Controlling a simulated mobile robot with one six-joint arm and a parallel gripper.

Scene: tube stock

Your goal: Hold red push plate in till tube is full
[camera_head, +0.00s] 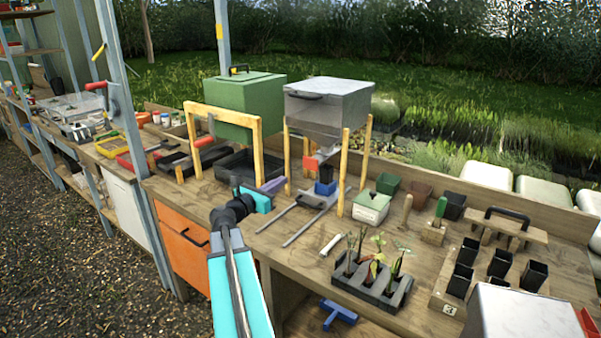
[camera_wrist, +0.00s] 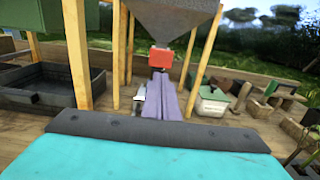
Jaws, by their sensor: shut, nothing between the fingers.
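The red push plate (camera_head: 309,162) is under the grey hopper (camera_head: 328,105), on the front of its outlet. In the wrist view the red plate (camera_wrist: 160,57) is just beyond and above my fingertips. My gripper (camera_head: 284,180) has purple fingers, shut and empty, pointing at the plate; in the head view a gap shows between them. The fingers (camera_wrist: 161,78) also show in the wrist view. A dark tube (camera_head: 326,174) stands in a blue holder (camera_head: 325,188) below the outlet; in the wrist view the fingers seem to hide it. Its fill level cannot be seen.
Wooden posts (camera_head: 287,157) stand either side of the hopper. A green bin (camera_head: 243,95) over a black tray (camera_head: 240,165) is to the left. A white box with a green top (camera_head: 371,208), a seedling tray (camera_head: 370,285) and black pots (camera_head: 460,279) are to the right.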

